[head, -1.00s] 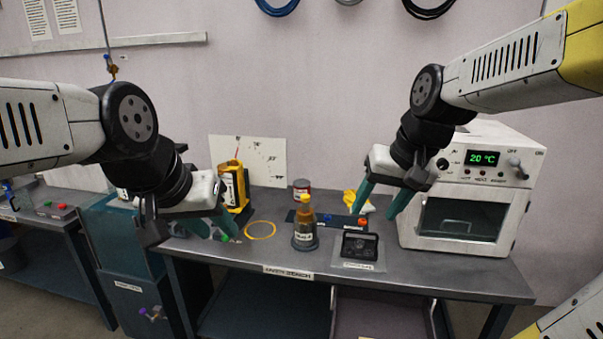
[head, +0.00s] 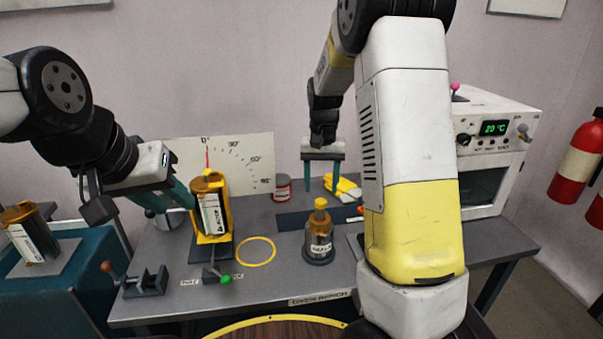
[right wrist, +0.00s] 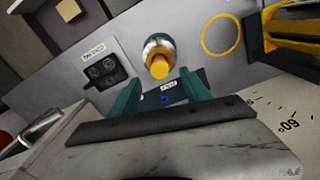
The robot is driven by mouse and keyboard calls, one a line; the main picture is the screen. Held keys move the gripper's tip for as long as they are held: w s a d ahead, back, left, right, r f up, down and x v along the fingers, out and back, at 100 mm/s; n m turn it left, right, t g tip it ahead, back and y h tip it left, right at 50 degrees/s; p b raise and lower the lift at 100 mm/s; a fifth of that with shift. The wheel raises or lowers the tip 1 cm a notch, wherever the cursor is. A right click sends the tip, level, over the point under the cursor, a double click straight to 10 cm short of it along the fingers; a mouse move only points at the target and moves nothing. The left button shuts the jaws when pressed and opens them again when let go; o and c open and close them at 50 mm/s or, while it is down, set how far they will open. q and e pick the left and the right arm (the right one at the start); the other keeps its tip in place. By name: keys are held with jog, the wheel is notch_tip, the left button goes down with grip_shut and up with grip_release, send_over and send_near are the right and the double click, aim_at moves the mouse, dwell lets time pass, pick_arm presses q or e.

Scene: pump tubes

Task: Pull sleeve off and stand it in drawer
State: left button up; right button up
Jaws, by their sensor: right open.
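An amber-topped cylinder with a white label (head: 209,215) stands upright in a yellow holder (head: 224,222) on the bench; I cannot tell which part is the sleeve. My left gripper (head: 186,198) is at the left side of this cylinder, its fingers partly hidden, so its grip is unclear. My right gripper (head: 322,176) is open and empty above the back of the bench. In the right wrist view its two teal fingers (right wrist: 160,92) are apart, with a yellow-capped bottle (right wrist: 160,62) beyond them. No drawer is clearly identifiable in the head view.
The bottle (head: 318,240) stands right of a flat yellow ring (head: 256,251). A red can (head: 282,188) and yellow gloves (head: 343,187) lie behind. A white oven (head: 500,140) stands at right. A second labelled cylinder (head: 34,238) is at far left. My right forearm hides the bench's right part.

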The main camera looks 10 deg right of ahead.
aim_at(321, 201)
notch_tip(321, 201, down, 8)
jog(key=shift+r, duration=0.15)
dwell(0.3)
grip_shut()
jog(key=c, duration=0.8)
grip_release()
grip_shut()
jog(key=shift+r, duration=0.7)
jog(key=shift+r, duration=2.2)
